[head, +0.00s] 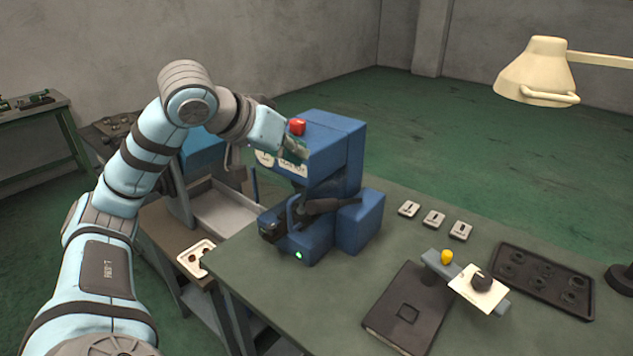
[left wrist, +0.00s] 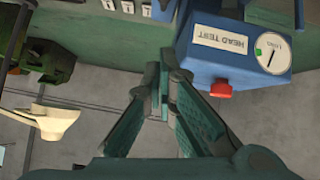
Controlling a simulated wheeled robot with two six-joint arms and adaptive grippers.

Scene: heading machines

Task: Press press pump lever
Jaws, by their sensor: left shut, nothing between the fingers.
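The blue press (head: 340,150) stands on the bench, with a red knob (head: 297,126) on its head; its HEAD TEST label and dial (left wrist: 272,52) show in the left wrist view. A dark lever (head: 325,206), which looks like the pump lever, lies roughly level across the lower blue body. My left gripper (head: 296,150) is in front of the press head, just below the red knob and above the lever. Its green fingers (left wrist: 158,78) are shut and empty in the left wrist view, apart from the lever. My right gripper is out of view.
A green lamp (head: 298,254) glows low on the press. A dark plate (head: 408,308), a grey fixture with a yellow knob (head: 447,256), a black tray (head: 545,280) and small white tags (head: 434,218) lie to the right. A cream desk lamp (head: 540,70) hangs at upper right.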

